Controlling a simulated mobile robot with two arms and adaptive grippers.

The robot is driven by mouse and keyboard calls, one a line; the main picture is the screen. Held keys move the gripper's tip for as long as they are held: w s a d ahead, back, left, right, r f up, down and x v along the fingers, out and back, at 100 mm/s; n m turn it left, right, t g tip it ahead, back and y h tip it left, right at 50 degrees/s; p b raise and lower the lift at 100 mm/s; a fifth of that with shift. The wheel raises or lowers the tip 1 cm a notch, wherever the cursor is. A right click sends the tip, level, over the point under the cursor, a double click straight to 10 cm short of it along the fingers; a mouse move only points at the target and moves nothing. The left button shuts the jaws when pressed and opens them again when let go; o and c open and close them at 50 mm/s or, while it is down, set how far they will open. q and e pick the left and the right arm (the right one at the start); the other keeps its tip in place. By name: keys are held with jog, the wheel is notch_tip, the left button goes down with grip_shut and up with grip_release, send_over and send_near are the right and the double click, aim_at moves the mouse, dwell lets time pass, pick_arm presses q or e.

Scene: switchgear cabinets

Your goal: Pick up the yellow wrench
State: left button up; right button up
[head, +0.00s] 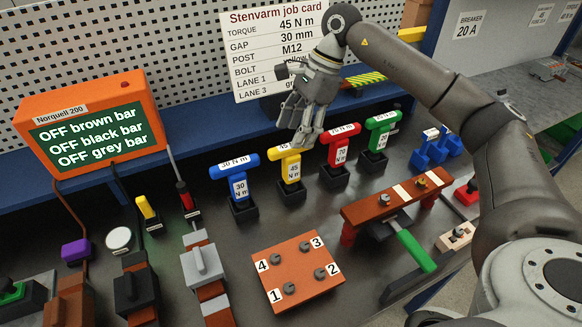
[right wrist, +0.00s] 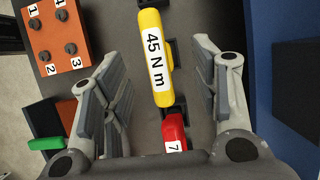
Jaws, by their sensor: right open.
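The yellow wrench (head: 292,167) stands upright in a dark holder on the bench, between a blue wrench and a red wrench. It carries a 45 N m label. In the right wrist view the yellow wrench (right wrist: 155,57) lies between the two spread fingers, its label facing the camera. My right gripper (head: 303,125) is open and empty, above and just behind the yellow wrench's handle in the head view. In the right wrist view the open fingers of the right gripper (right wrist: 160,95) stand apart from the wrench on both sides. My left gripper is not in view.
The blue wrench (head: 239,179), red wrench (head: 338,152) and green wrench (head: 379,135) stand close by in a row. A job card (head: 262,50) hangs behind.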

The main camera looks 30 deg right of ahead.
aim_at(285, 160)
jog(key=x, duration=0.3)
jog(key=shift+f+p, duration=0.1)
jog(key=shift+p, duration=0.25)
jog(key=shift+s+a+f+p, duration=0.1)
jog(key=shift+a+f+p, duration=0.15)
jog(key=shift+f+p, duration=0.3)
jog(key=p+x, duration=0.1)
jog(key=x, duration=0.2)
jog(key=shift+s+f+p, duration=0.1)
jog(key=shift+f+p, duration=0.1)
jog(key=shift+p, duration=0.1)
jog(key=shift+a+f, duration=0.15)
jog(key=shift+f, duration=0.3)
jog(key=shift+c, duration=0.3)
jog(key=shift+r, duration=0.1)
grip_shut()
